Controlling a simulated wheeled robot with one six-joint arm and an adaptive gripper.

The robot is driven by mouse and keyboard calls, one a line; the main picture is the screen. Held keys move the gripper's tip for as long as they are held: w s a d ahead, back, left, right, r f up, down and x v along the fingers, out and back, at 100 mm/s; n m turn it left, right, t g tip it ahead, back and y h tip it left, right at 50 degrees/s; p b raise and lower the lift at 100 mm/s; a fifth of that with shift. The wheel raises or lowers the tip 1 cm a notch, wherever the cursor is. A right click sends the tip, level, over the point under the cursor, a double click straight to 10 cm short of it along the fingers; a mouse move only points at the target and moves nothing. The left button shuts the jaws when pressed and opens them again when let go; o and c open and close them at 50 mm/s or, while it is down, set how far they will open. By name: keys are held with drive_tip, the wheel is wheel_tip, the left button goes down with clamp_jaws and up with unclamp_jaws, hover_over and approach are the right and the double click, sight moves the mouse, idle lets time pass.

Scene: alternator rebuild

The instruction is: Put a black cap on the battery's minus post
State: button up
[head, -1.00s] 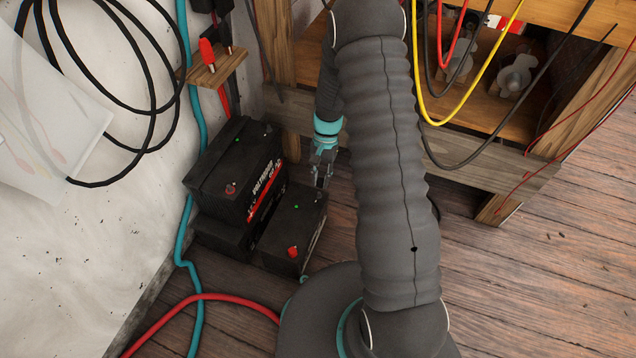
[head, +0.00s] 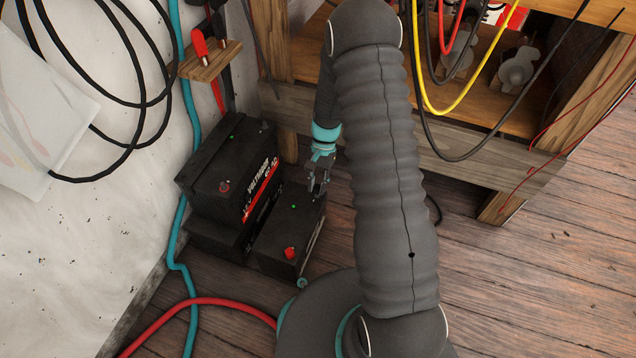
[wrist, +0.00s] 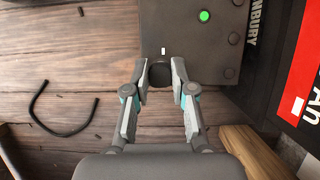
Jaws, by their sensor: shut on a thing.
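The low black battery (head: 270,240) stands on the floor, with a red cap (head: 289,253) on its near post. In the wrist view its dark top (wrist: 192,45) shows a green dot. My gripper (head: 318,188) is over the battery's far right end. In the wrist view my gripper (wrist: 160,74) is shut on a small round black cap (wrist: 160,76), one finger on each side. The cap is at the battery's edge. The minus post is not visible, and I cannot tell whether the cap touches it.
A taller black battery (head: 232,172) with a red-striped label stands close on the left. A wooden bench (head: 460,165) with hanging cables is behind. A black curved cable (wrist: 65,128) lies on the floor. A red hose (head: 200,302) runs in front.

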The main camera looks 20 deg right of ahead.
drive_tip(key=shift+f+b, duration=0.65)
drive_tip(key=shift+f, duration=0.45)
idle(0.8)
drive_tip(key=o, duration=0.8)
drive_tip(key=shift+r, duration=0.1)
drive_tip(key=v, duration=1.1)
drive_tip(key=shift+r, duration=0.4)
